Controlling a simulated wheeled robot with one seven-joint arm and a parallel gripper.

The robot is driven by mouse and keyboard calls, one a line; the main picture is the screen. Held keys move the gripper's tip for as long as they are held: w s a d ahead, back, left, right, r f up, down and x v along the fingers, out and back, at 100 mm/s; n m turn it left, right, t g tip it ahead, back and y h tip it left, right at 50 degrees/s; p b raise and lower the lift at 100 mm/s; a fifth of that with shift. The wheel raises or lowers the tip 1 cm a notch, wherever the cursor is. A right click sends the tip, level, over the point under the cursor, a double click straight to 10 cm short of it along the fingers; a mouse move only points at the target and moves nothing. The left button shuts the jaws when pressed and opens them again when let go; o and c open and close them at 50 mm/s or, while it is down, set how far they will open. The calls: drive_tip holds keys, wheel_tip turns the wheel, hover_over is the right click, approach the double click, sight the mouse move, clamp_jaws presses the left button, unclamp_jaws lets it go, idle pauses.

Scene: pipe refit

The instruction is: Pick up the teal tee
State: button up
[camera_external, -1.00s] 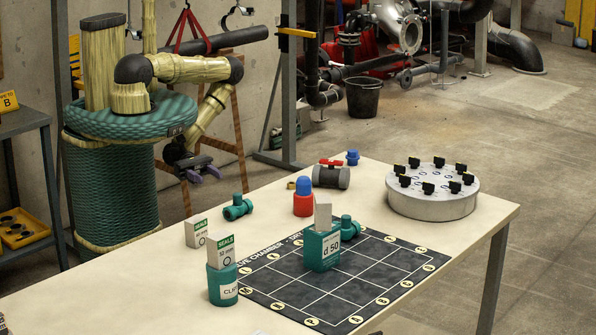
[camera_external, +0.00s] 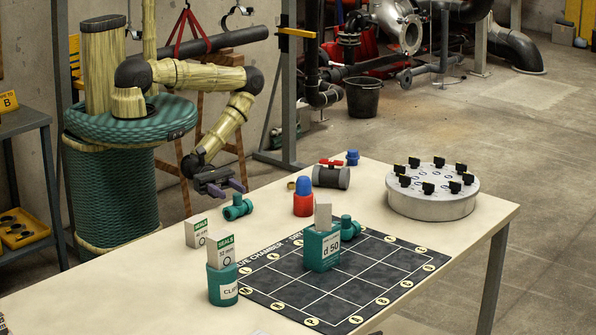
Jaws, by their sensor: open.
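A teal tee (camera_external: 238,207) lies on the table, left of the red and blue bottle. A second teal fitting (camera_external: 347,228), partly hidden by the teal d 50 box (camera_external: 321,247), sits on the black grid mat (camera_external: 300,300); it also looks like a tee. My gripper (camera_external: 230,189) is open and empty. In the picture its purple fingers are just above the first tee, at the table's far left edge. I cannot tell the exact height between them.
Seal boxes (camera_external: 196,232) and a teal cup (camera_external: 222,285) stand at the front left. A red and blue bottle (camera_external: 303,198), a grey valve (camera_external: 331,176) and a round grey case (camera_external: 432,192) stand farther right. The table top (camera_external: 150,275) is clear at the left.

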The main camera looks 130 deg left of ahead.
sight(237, 194)
drive_tip(key=b+x, duration=0.2)
drive_tip(key=x, duration=0.3)
drive_tip(key=shift+d+f, duration=0.1)
drive_tip(key=shift+d, duration=0.1)
idle(0.6)
clamp_jaws()
